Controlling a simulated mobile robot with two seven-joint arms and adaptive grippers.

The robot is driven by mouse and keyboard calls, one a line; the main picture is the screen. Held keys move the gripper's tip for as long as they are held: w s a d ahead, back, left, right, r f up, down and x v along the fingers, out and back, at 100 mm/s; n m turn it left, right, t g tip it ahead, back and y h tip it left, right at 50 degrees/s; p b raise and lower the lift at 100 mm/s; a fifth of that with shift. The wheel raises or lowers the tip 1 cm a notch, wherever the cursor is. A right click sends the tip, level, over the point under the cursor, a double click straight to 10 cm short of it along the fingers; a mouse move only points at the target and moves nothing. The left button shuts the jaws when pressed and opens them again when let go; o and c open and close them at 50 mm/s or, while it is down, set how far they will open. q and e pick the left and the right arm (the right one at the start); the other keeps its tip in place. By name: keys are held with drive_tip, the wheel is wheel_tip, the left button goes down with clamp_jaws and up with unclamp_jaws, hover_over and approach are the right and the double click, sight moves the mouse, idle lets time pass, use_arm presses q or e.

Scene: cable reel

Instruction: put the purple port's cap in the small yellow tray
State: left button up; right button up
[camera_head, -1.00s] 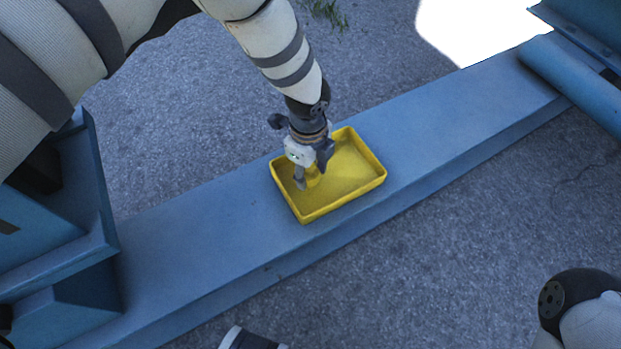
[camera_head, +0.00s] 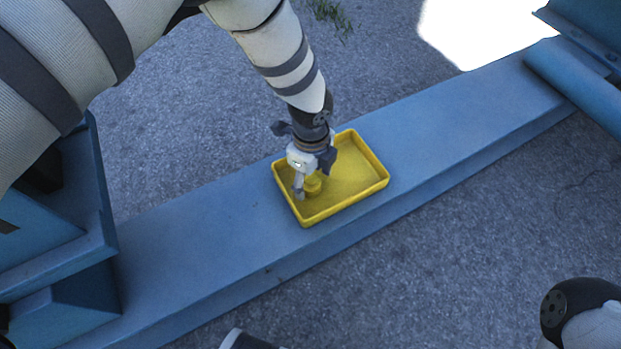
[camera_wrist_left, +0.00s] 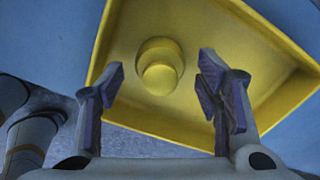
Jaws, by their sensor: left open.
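The small yellow tray (camera_head: 368,185) lies on a blue beam. A yellow cap (camera_head: 313,185) is inside it, in the left part of the tray floor. My left gripper (camera_head: 307,182) points down over the tray, right by the cap. In the left wrist view the fingers (camera_wrist_left: 160,95) are apart, and the round stepped cap (camera_wrist_left: 160,65) shows between and beyond them, apart from both pads. The tray (camera_wrist_left: 270,45) fills most of that view. The purple port is not in view. Of my right arm only a rounded part shows at the lower right; its gripper is out of the picture.
The blue beam (camera_head: 440,125) runs diagonally across the head view. Blue steel frame parts (camera_head: 60,230) stand at the left, and a blue tube (camera_head: 575,80) lies at the upper right. Grey ground (camera_head: 450,260) on both sides is clear.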

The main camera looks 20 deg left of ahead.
use_arm(q)
wheel_tip(320, 180, up, 10)
drive_tip(key=p, duration=0.3)
drive_tip(key=shift+r, duration=0.25)
use_arm(e)
drive_tip(key=r, duration=0.1)
drive_tip(key=w+r, duration=0.1)
drive_tip(key=shift+w+r+t, duration=0.2)
drive_tip(key=shift+r+t, duration=0.1)
drive_tip(key=shift+t, duration=0.1)
